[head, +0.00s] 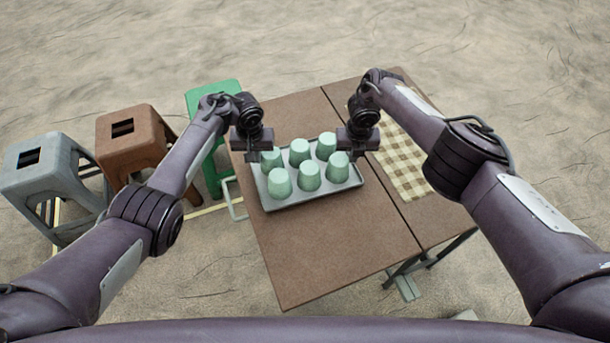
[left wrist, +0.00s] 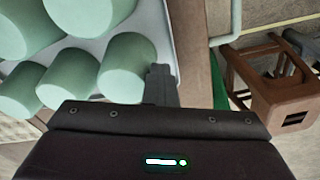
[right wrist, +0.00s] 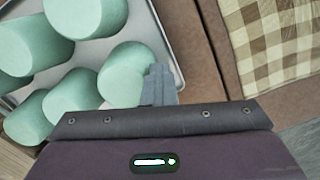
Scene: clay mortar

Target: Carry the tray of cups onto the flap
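A grey metal tray (head: 300,200) lies over the brown table's left part, level as far as I can see; whether it touches the table I cannot tell. Several mint-green cups (head: 309,177) stand on it in two rows. My left gripper (head: 256,156) is at the tray's left end, its fingers together on the rim (left wrist: 160,84). My right gripper (head: 356,152) is at the right end, its fingers also together on the rim (right wrist: 159,84). The flap (head: 418,208) is the table part right of the dark seam, with a checked cloth (head: 402,168) on it.
The main table top (head: 330,245) is bare in front of the tray. Green (head: 212,95), brown (head: 130,145) and grey (head: 50,180) stools stand to the left. A metal support (head: 405,285) shows under the flap's front edge.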

